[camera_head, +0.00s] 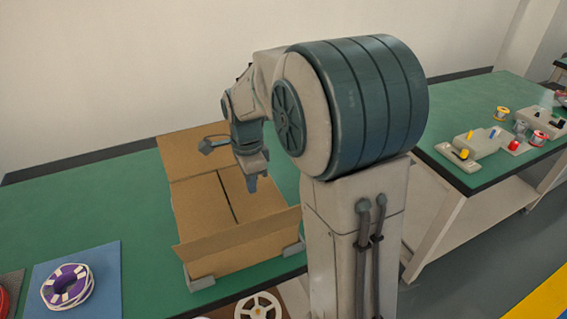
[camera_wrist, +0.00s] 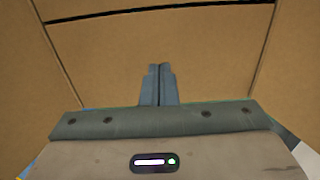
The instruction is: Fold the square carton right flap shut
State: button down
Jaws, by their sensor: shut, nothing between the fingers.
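The square carton (camera_head: 192,215) stands on the green table. Its left and right flaps lie roughly flat over the top, with a dark slit between them. The right flap (camera_head: 234,189) is under and beside my gripper (camera_head: 252,184), which partly hides it. The back flap (camera_head: 190,152) and front flap (camera_head: 235,243) are folded outward. In the wrist view my gripper (camera_wrist: 160,72) has its fingers together, empty, over the brown cardboard of the right flap (camera_wrist: 205,55), with the slit beyond. I cannot tell whether the fingertips touch the cardboard.
Grey holders (camera_head: 199,282) sit at the carton's base. A purple cable spool (camera_head: 67,287) on a blue mat (camera_head: 105,268) is at the left front, and a white reel (camera_head: 258,308) is in front. Another green table (camera_head: 445,125) with small devices stands at the right.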

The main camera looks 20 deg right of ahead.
notch_tip(320, 180, up, 9)
jog(key=p, duration=0.6)
jog(key=shift+f, duration=0.2)
dwell(0.7)
